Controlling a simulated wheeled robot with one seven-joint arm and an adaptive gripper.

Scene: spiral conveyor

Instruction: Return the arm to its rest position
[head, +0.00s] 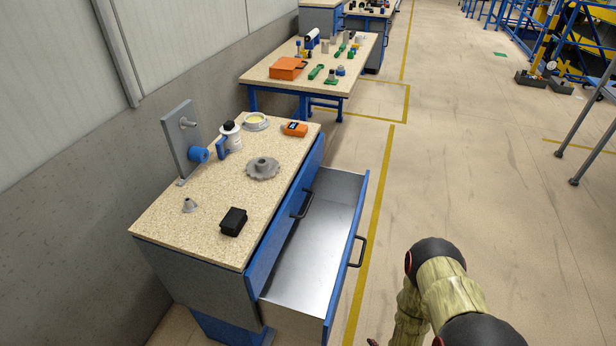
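My arm (443,290) shows at the lower right, folded, with tan links and dark joints. It is over the floor, to the right of the open drawer and apart from it. My gripper is not in view; the lower part of the arm is cut off by the bottom edge.
A blue workbench (160,222) stands left with its top drawer (318,222) pulled open and empty. On it are a grey gear (262,168), a black box (233,221), an orange device (295,129) and a bottle (230,136). The floor (470,180) right of the bench is clear.

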